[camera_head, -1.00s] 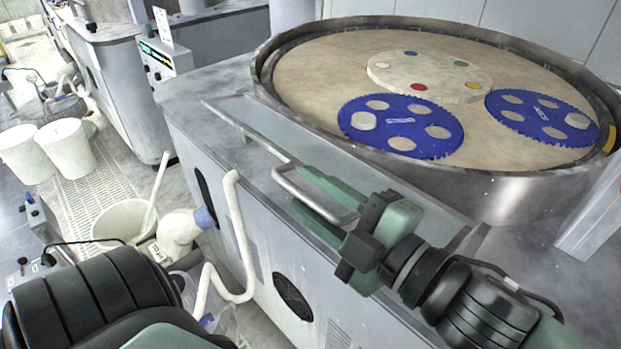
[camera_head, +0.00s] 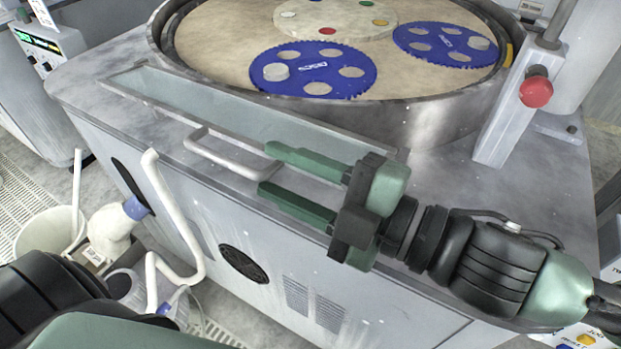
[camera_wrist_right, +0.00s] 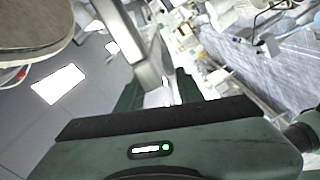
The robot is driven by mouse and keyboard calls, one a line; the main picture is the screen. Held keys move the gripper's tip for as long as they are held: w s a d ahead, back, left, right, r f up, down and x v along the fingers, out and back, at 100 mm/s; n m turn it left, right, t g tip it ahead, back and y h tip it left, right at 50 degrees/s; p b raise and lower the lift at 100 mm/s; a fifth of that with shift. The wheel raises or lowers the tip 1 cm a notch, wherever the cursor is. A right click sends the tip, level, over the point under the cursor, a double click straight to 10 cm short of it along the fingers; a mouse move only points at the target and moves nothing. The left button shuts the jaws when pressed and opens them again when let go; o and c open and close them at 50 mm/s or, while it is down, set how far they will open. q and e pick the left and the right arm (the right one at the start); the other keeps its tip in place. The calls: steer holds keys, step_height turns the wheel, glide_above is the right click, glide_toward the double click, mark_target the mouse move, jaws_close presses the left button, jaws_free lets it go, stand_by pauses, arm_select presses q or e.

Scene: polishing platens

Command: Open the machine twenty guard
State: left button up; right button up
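The guard is a long, narrow clear panel in a metal frame (camera_head: 140,93), lying low along the front of the round polishing machine (camera_head: 420,130). A grey bar handle (camera_head: 225,161) stands out from its front edge. My right gripper (camera_head: 265,170) is open, its two green fingers pointing left at the handle's right end. The handle's end shows between the fingertips, with no clear grip on it. In the right wrist view a grey metal bar (camera_wrist_right: 135,45) runs down between the fingers (camera_wrist_right: 158,92). My left gripper is out of view. No machine number is readable.
Two blue toothed carriers (camera_head: 345,85) lie on the tan platen (camera_head: 225,50). A red button (camera_head: 536,92) sits on a post at the right. White pipes (camera_head: 160,190), a white bucket (camera_head: 40,235) and a jug (camera_head: 110,235) stand by the machine's left front.

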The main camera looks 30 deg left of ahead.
steer(key=d, duration=0.8)
steer(key=shift+s+d+p, duration=0.25)
steer(key=shift+s+p, duration=0.1)
stand_by(0.3)
